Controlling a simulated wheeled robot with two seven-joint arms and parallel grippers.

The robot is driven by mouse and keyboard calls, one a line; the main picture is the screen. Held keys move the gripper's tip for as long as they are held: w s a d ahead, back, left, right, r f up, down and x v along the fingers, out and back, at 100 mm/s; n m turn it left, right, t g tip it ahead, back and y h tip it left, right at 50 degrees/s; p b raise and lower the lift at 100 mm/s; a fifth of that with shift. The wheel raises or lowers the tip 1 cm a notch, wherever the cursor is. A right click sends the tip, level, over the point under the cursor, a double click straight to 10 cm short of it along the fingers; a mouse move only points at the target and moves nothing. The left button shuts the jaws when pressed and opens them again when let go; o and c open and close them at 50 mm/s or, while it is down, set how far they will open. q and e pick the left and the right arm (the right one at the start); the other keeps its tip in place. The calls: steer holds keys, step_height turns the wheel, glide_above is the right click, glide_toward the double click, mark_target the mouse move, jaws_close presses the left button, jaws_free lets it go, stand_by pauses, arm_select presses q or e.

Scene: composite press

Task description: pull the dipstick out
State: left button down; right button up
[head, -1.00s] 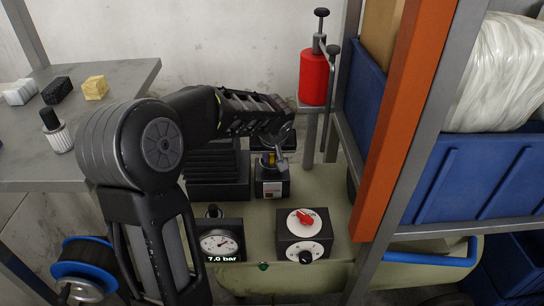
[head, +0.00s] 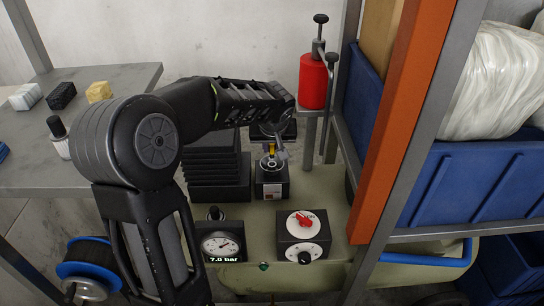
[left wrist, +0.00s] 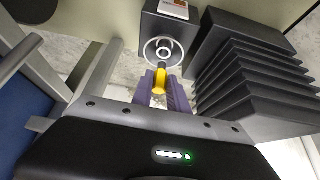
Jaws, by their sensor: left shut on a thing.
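The dipstick's yellow handle (head: 271,150) shows above a small black block (head: 271,186) with a pale ring on top. In the left wrist view the yellow handle (left wrist: 160,80) sits between the two purple fingertips of my left gripper (left wrist: 163,86), which is shut on it. My left gripper (head: 279,148) hangs over the block in the head view. The ring-shaped opening (left wrist: 163,50) lies just beyond the handle. My right gripper is not in view.
A black ribbed stack (head: 216,172) stands close left of the block. A gauge (head: 220,243) reading 7.0 bar and a box with a red knob (head: 304,232) are in front. A red cylinder (head: 314,82) and an orange post (head: 395,130) stand to the right.

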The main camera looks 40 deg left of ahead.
arm_select(q)
steer(key=shift+r+p, duration=0.3)
steer(key=shift+r, duration=0.35)
